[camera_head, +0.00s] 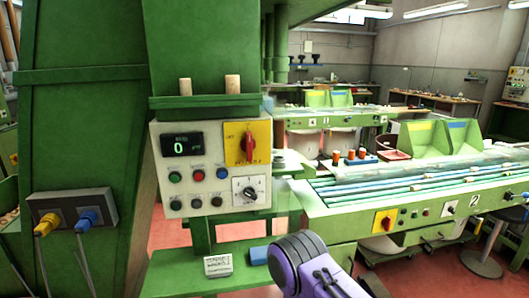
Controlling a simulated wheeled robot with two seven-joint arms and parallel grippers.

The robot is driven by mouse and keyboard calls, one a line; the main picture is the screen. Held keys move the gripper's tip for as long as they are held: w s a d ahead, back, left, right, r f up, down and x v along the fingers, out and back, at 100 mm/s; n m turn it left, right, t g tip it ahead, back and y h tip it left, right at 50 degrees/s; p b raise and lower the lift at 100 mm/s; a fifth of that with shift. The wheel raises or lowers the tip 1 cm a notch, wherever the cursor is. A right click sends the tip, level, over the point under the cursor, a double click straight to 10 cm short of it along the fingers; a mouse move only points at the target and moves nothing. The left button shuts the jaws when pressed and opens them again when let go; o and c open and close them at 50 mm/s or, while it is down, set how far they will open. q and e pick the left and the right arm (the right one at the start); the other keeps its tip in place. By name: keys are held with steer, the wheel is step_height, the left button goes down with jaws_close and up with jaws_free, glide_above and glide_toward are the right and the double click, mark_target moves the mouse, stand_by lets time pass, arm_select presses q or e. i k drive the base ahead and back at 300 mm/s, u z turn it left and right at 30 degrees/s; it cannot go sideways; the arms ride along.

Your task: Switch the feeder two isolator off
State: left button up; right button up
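A green feeder bench (340,228) marked "2" runs across the right side. On its front is a yellow isolator plate (377,228) with a red rotary handle (385,222); the handle's setting is too small to read for sure. A larger yellow isolator plate (263,132) with a red handle (248,144) is on the grey control panel (168,187) of the near machine; that handle looks roughly upright. Neither gripper is in view. A purple link of one of my arms shows at the bottom centre, well left of and below the bench's isolator.
The panel also has a display reading 0, several buttons and a black dial (250,193). Corks (233,85) stand on the ledge above. A socket box (72,212) with yellow and blue plugs is at left. A stool (484,262) stands at right.

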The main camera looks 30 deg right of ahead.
mark_target(248, 144)
steer(key=k, duration=0.3)
steer(key=z, duration=0.95)
